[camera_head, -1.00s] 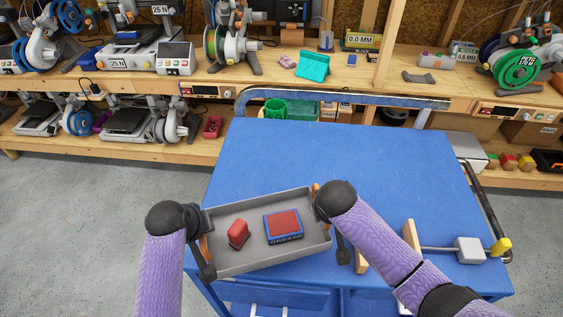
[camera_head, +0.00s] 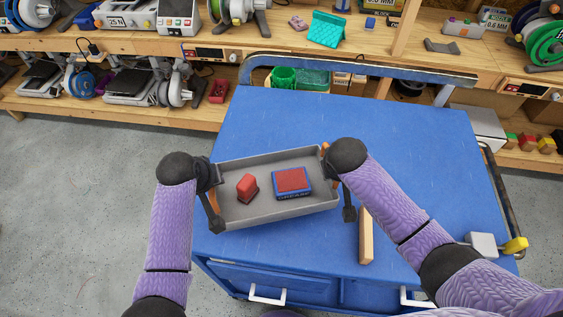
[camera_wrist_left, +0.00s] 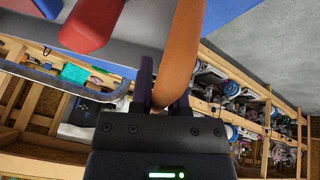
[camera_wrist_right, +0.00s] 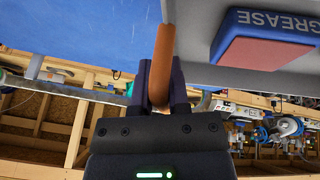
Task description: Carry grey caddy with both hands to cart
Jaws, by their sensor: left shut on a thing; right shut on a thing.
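The grey caddy (camera_head: 262,211) is a shallow open tray over the near left part of the blue cart top (camera_head: 330,120). It holds a red block-like item (camera_head: 247,187) and a blue and red grease box (camera_head: 291,182). My left gripper (camera_head: 212,205) is shut on the caddy's left orange handle, which shows in the left wrist view (camera_wrist_left: 181,50). My right gripper (camera_head: 335,180) is shut on the right orange handle, seen in the right wrist view (camera_wrist_right: 163,60). I cannot tell whether the caddy's underside touches the cart.
A wooden-handled tool (camera_head: 366,236) lies on the cart right of the caddy, and a grey and yellow piece (camera_head: 483,244) lies near the right edge. The cart's middle is clear. Shelves with printers stand behind.

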